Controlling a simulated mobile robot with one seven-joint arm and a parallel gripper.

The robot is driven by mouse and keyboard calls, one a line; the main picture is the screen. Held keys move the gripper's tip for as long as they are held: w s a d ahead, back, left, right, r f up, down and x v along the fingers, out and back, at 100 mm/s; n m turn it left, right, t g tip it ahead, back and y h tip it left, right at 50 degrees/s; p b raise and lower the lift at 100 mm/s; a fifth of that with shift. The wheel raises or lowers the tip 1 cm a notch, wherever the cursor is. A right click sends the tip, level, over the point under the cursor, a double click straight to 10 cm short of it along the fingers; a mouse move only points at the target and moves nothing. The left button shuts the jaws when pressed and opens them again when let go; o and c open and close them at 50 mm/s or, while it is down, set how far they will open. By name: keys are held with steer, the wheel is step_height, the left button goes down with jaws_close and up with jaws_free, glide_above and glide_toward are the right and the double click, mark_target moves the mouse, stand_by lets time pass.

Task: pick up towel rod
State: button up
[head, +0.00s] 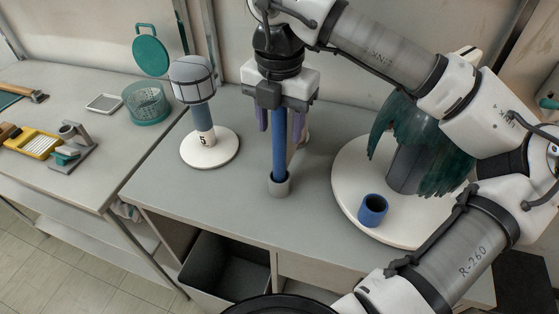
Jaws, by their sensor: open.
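A tall blue rod (279,150), which looks like the towel rod, stands upright on the grey table. Its lower end has a grey collar or cup (279,184). My gripper (280,133) points down over the rod from above. Its two purple fingers hang on either side of the rod, apart from each other. The rod's upper end is hidden by the gripper body. The fingers look open around the rod, and I cannot tell whether either touches it.
A grey caged bulb on a white base (210,148) stands left. A round white board (345,185) at right carries a blue cup (373,210) and a dark green fringed thing (410,140), partly behind my arm. A grey bin (222,270) sits below. Table front centre is clear.

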steer(key=shift+f, duration=0.15)
jaws_close()
stand_by(0.4)
